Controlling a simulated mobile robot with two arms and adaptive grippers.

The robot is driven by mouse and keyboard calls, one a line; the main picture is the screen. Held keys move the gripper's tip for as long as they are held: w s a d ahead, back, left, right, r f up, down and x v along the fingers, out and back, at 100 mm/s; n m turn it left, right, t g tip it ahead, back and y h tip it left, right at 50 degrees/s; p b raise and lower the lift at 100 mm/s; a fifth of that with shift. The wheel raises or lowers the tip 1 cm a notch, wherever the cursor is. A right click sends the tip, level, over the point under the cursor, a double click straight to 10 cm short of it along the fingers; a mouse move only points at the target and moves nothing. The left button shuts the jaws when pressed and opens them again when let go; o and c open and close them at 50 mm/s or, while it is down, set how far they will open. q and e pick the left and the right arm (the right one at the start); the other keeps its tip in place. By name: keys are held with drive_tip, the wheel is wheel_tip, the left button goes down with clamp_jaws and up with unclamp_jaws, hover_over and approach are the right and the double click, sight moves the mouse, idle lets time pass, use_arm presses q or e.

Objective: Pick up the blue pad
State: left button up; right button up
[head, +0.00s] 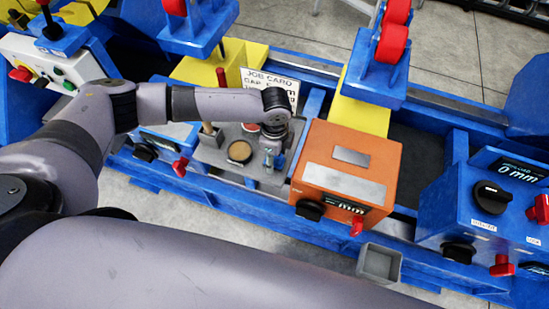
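My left gripper (273,156) points down over the right part of a grey tray (212,156). Small blue-teal bits show around its fingertips, but I cannot tell whether they belong to the blue pad or to the gripper. No blue pad shows clearly elsewhere on the tray; the gripper and wrist cover that spot. A round tan pad (239,151) lies on the tray left of the gripper. A red round piece (250,127) lies behind it, partly hidden by my arm. The finger opening is too small to judge. My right gripper is out of view.
An orange box (345,172) with a black knob and a display stands close right of the gripper. A job card (258,78) stands behind the tray. A wooden-handled tool (210,131) is on the tray's left. A small grey bin (379,263) is at front right.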

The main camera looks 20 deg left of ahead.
use_arm(q)
clamp_jaws()
idle(0.3)
drive_tip(key=shift+r, duration=0.1)
wheel_tip(320, 180, up, 20)
drive_tip(key=p, duration=0.1)
idle(0.4)
